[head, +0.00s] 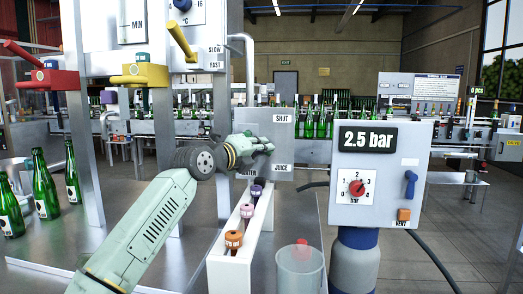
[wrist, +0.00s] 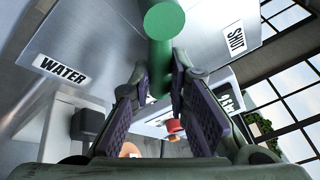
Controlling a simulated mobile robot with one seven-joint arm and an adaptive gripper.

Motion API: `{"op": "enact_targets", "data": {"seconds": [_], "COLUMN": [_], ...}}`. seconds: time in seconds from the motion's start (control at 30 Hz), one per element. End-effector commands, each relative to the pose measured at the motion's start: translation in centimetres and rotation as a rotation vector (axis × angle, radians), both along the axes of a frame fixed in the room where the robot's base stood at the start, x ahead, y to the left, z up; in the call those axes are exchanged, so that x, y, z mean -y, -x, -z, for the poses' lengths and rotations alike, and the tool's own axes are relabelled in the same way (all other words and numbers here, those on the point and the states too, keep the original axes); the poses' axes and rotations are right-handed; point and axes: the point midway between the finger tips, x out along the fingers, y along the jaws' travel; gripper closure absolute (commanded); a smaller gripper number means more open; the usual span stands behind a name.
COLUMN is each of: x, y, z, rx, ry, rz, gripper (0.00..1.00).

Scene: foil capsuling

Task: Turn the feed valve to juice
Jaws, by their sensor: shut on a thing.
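The feed valve is on a grey panel (head: 284,131) with the labels SHUT at top right, JUICE at lower right and a partly hidden WATER at lower left. Its green round handle (wrist: 164,45) sits between the two purple-padded fingers of my gripper (wrist: 160,85) in the wrist view. The gripper is shut on it. WATER and SHUT are readable in the wrist view; JUICE is not seen there. I cannot tell which label the valve points to.
A white rack (head: 239,262) with several coloured-top pieces stands below my gripper, near a clear container (head: 299,270). A pressure box (head: 382,180) reading 2.5 bar is at right. Red (head: 54,79) and yellow (head: 138,75) fixtures and green bottles (head: 44,186) are at left.

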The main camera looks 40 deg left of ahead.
Motion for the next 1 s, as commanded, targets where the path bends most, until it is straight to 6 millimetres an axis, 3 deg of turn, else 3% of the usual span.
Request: {"op": "enact_targets", "data": {"seconds": [0.4, 0.9, 0.93, 1.0], "x": [-0.49, -0.56, -0.55, -0.55], "y": [0.29, 0.33, 0.32, 0.32], "z": [0.66, 0.70, 0.71, 0.71], "rx": [-0.089, -0.098, -0.098, -0.097], "ry": [-0.145, -0.159, -0.159, -0.159], "rz": [0.000, -0.001, -0.001, 0.000], "gripper": [1.00, 1.00, 0.82, 0.77]}}
